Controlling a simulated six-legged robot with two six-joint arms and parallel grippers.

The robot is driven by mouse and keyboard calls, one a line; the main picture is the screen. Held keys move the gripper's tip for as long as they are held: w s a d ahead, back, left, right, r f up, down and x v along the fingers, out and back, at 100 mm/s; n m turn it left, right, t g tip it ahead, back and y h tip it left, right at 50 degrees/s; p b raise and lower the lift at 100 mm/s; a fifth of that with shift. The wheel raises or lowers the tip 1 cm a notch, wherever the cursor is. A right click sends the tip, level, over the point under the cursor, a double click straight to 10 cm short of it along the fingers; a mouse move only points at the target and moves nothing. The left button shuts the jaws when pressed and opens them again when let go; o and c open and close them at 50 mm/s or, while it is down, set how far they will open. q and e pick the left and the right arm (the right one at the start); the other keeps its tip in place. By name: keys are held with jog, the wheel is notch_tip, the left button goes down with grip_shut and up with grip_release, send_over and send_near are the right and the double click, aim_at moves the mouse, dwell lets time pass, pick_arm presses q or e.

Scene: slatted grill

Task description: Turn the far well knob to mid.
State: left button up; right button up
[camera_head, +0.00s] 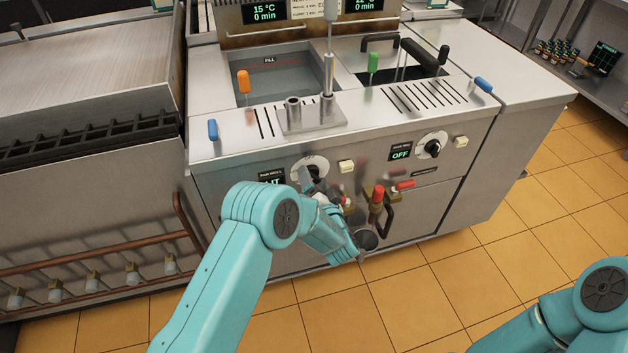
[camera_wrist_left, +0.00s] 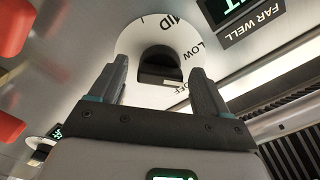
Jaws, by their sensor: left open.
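The far well knob (camera_wrist_left: 160,68) is black and sits on a white round dial (camera_wrist_left: 185,38) marked OFF, LOW and MID. The label "FAR WELL" is beside it in the left wrist view. My left gripper (camera_wrist_left: 159,74) is open, its two fingers on either side of the knob. I cannot tell whether they touch it, and the knob's pointer mark is hard to make out. In the head view the dial (camera_head: 304,164) shows above my left gripper (camera_head: 314,183), which covers most of the knob. My right gripper is out of view.
A second knob (camera_head: 432,148) with an OFF display (camera_head: 400,154) is to the right. Red-handled valves (camera_head: 377,194) stick out just right of my left gripper. A green-lit display (camera_head: 271,179), partly hidden, is left of the dial. Tiled floor (camera_head: 450,280) in front is open.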

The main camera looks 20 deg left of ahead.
pick_arm(q)
jog(key=c, duration=1)
jog(key=shift+f+n+b, duration=0.25)
jog(key=shift+n+b, duration=0.95)
jog(key=shift+b, duration=0.2)
jog(key=shift+c, duration=0.2)
jog(key=n+b, duration=1)
jog(key=b, duration=0.1)
jog(key=shift+n, duration=0.3)
jog(key=shift+r+n+b, duration=0.2)
jog(key=shift+n+b, duration=1.3)
jog(key=shift+b, duration=0.2)
jog(key=o, duration=1)
jog(key=shift+o, duration=0.2)
